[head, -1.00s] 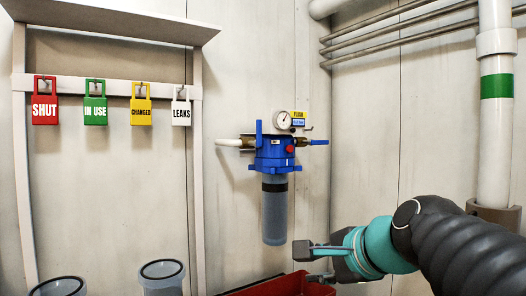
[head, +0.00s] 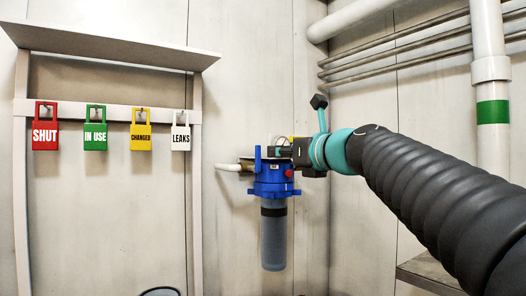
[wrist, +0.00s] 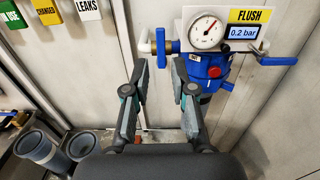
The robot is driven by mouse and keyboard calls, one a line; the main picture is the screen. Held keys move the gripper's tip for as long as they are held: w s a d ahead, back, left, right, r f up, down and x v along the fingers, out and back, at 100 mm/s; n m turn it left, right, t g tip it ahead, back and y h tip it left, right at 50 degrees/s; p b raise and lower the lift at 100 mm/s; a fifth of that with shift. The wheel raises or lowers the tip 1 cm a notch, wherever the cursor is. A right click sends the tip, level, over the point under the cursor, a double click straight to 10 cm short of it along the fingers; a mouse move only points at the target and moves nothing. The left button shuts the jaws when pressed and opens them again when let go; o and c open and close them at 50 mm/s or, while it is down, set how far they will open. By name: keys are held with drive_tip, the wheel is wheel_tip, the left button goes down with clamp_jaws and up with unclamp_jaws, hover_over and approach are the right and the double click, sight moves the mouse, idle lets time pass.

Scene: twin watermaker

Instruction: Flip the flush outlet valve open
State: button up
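The filter unit has a blue head (head: 270,182) with a grey bowl (head: 273,240) below it, and its blue head also shows in the wrist view (wrist: 207,70). At its right, under the yellow FLUSH label (wrist: 251,16), a blue lever (wrist: 278,61) lies level, pointing right; I take this as the flush outlet valve. My gripper hides it in the head view. A second blue lever (wrist: 160,42) stands upright at the left side. My gripper (wrist: 160,75) is open and empty, its fingers apart, below and left of the flush lever. In the head view my gripper (head: 283,152) overlaps the top right of the unit.
A round gauge (wrist: 206,32) and a display reading 0.2 bar (wrist: 243,32) sit above the head. A red knob (wrist: 214,71) is on its front. Lock-shaped tags hang at left, including the white LEAKS tag (head: 181,138). Grey canisters (wrist: 36,147) stand low at left.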

sight(259, 152)
drive_tip(key=p+x, duration=0.1)
drive_tip(key=x, duration=0.8)
